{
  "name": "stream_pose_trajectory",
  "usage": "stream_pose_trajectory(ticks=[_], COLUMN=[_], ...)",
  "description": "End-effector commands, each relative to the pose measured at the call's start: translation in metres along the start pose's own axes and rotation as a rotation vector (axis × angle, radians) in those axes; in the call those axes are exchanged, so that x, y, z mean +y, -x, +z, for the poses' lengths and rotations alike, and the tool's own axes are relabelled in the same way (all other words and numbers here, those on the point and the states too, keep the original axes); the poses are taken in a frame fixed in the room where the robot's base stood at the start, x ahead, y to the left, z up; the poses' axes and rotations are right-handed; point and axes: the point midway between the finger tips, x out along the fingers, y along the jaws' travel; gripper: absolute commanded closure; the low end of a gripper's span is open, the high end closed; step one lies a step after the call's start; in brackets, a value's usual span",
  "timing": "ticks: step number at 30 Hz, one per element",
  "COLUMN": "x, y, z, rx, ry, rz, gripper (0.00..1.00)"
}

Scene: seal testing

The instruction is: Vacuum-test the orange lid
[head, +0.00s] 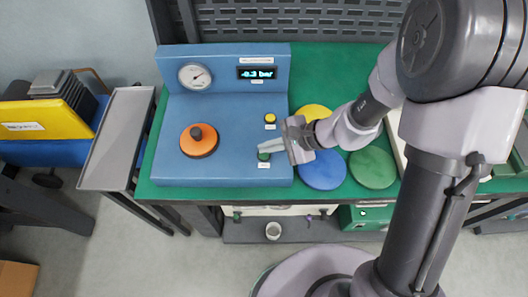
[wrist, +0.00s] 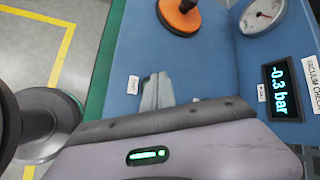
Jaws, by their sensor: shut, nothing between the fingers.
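The orange lid (head: 199,148) with a dark knob sits on the left part of the blue vacuum tester (head: 225,110). The lid also shows at the top of the wrist view (wrist: 178,20). My gripper (head: 260,146) is shut and empty, its fingertips over the green button (head: 264,157) at the tester's front right. Whether they touch the button I cannot tell. In the wrist view the fingers (wrist: 156,92) hide the button. A yellow button (head: 270,118) is behind. The display (head: 257,73) reads -0.3 bar, clearest in the wrist view (wrist: 284,88). A round gauge (head: 195,76) is beside it.
Yellow (head: 315,112), blue (head: 322,171) and green (head: 372,168) discs lie on the green bench right of the tester, partly under my arm. A grey side table (head: 117,140) and a yellow bin (head: 45,118) stand at the left.

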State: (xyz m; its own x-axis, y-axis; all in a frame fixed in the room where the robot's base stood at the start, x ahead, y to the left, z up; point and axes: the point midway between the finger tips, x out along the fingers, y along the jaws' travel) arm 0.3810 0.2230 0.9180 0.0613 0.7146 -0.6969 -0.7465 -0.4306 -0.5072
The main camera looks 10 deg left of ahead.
Motion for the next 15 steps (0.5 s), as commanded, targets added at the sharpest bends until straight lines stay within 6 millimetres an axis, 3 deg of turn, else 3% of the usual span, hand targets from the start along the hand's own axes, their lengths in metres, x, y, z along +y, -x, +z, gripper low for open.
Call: stream_pose_trajectory(ticks=[15], x=[-0.021], y=[0.029], z=[0.021], rx=[0.0], ry=[0.001], rz=[0.0], gripper=[1.0])
